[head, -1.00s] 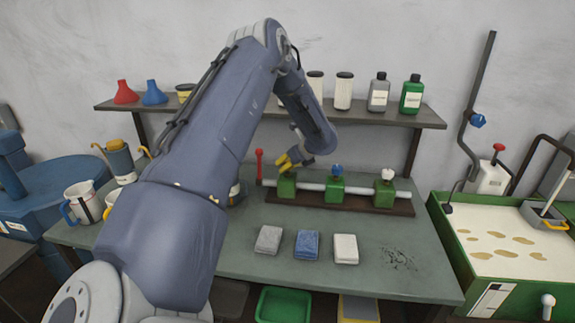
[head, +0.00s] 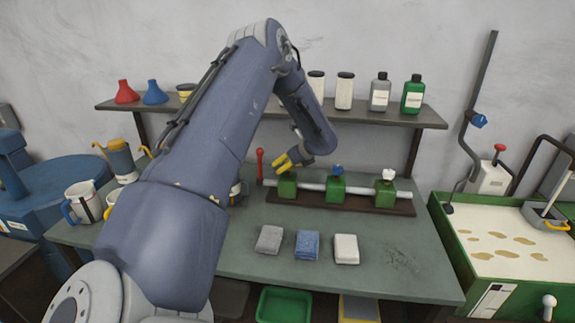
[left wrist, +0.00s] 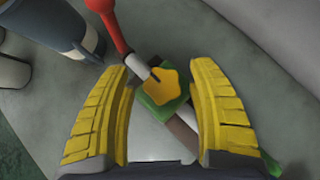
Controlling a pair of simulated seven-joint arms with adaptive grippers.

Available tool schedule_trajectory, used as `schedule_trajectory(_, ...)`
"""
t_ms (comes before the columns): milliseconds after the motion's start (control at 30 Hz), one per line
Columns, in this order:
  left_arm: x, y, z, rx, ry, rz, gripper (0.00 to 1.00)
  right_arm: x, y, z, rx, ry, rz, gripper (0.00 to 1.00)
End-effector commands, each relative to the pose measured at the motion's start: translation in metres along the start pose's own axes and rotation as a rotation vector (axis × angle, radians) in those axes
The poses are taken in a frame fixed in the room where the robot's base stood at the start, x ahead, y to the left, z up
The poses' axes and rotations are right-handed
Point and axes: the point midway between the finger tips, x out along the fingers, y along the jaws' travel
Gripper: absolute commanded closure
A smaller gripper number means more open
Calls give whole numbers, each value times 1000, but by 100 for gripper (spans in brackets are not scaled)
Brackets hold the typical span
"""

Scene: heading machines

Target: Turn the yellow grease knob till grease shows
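The yellow grease knob (left wrist: 160,90) is a lobed star-like knob on top of a green block (left wrist: 180,102). This block is the leftmost of three on a grey rod, and it also shows in the head view (head: 287,190). My left gripper (head: 284,168) is just above that block. In the left wrist view its yellow-padded fingers (left wrist: 160,67) stand apart on either side of the knob, with clear gaps; I see no contact. In the head view the fingers hide the knob. The right gripper is not in view.
A red-topped handle (head: 260,160) stands close left of the block. Three folded cloths (head: 307,245) lie in front. A shelf with bottles (head: 425,117) is behind. Mugs (head: 80,203) stand at left.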

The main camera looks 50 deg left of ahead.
Motion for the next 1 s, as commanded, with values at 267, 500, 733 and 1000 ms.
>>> schedule_trajectory(267,-3,-1,0,-1,1,-2,41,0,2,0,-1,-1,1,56)
schedule_trajectory(500,-29,-1,0,0,2,-4,41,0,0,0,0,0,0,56)
schedule_trajectory(733,-70,-1,0,-1,2,-4,41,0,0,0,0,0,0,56)
schedule_trajectory(1000,-106,-1,0,-1,1,-2,41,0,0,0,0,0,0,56)
